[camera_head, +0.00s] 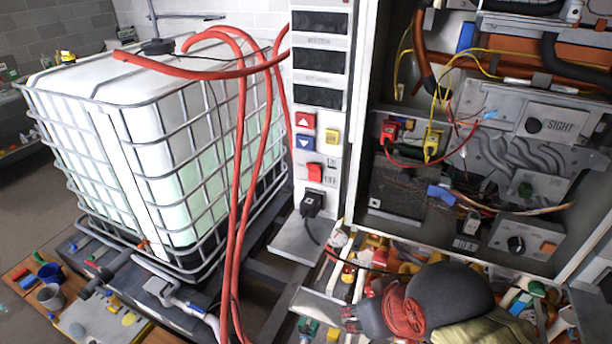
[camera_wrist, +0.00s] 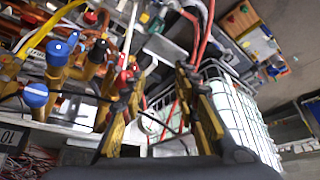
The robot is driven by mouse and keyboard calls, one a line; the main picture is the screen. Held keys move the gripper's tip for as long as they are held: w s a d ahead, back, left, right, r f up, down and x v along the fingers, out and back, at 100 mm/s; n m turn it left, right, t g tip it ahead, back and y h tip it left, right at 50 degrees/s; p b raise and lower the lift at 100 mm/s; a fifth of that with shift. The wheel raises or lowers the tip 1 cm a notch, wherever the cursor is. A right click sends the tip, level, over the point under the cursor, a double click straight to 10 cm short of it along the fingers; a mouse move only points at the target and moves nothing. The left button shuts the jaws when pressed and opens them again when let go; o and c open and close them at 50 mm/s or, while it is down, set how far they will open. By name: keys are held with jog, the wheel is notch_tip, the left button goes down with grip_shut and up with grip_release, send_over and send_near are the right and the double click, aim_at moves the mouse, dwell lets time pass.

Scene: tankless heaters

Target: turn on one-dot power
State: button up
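A red rocker switch (camera_head: 314,171) sits low on a narrow white control panel (camera_head: 325,122) in the head view, with small markings beside it too small to read. Above it are a red up-arrow button (camera_head: 305,121), a blue down-arrow button (camera_head: 305,142) and a yellow button (camera_head: 332,137). A black plug (camera_head: 312,203) with a cable sits below the switch. No one-dot mark is legible. My gripper (camera_wrist: 160,75) shows in the wrist view with its two worn yellow-and-black fingers apart and nothing clearly held between them. I cannot make out the switch in the wrist view.
A caged white tank (camera_head: 165,150) stands left of the panel, with red hoses (camera_head: 240,170) hanging in front. An open cabinet (camera_head: 490,150) with wiring is on the right. Blue-knobbed valves (camera_wrist: 57,53) and pipes crowd the wrist view's left. A dark rounded body (camera_head: 448,295) fills the lower right.

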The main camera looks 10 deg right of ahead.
jog(key=a+n+p, duration=0.2)
jog(key=a, duration=0.1)
jog(key=s+a+n+g+p, duration=0.1)
jog(key=a+n, duration=0.1)
jog(key=a, duration=0.1)
jog(key=a+n+g+p, duration=0.1)
jog(key=a+n+p, duration=0.1)
jog(key=a, duration=0.1)
jog(key=shift+s+p, duration=0.3)
jog(key=shift+s, duration=0.05)
grip_shut()
jog(key=w+a+r+n+t+h+p, duration=0.3)
jog(key=r+n, duration=0.5)
jog(key=n, duration=0.3)
jog(key=w+a+r+n+t+h+p, duration=0.3)
jog(key=w+r+n+t+h, duration=0.3)
jog(key=n, duration=0.5)
notch_tip(320, 180, up, 2)
jog(key=shift+w+r+p, duration=0.15)
jog(key=shift+w+p, duration=0.45)
jog(key=shift+p, duration=0.15)
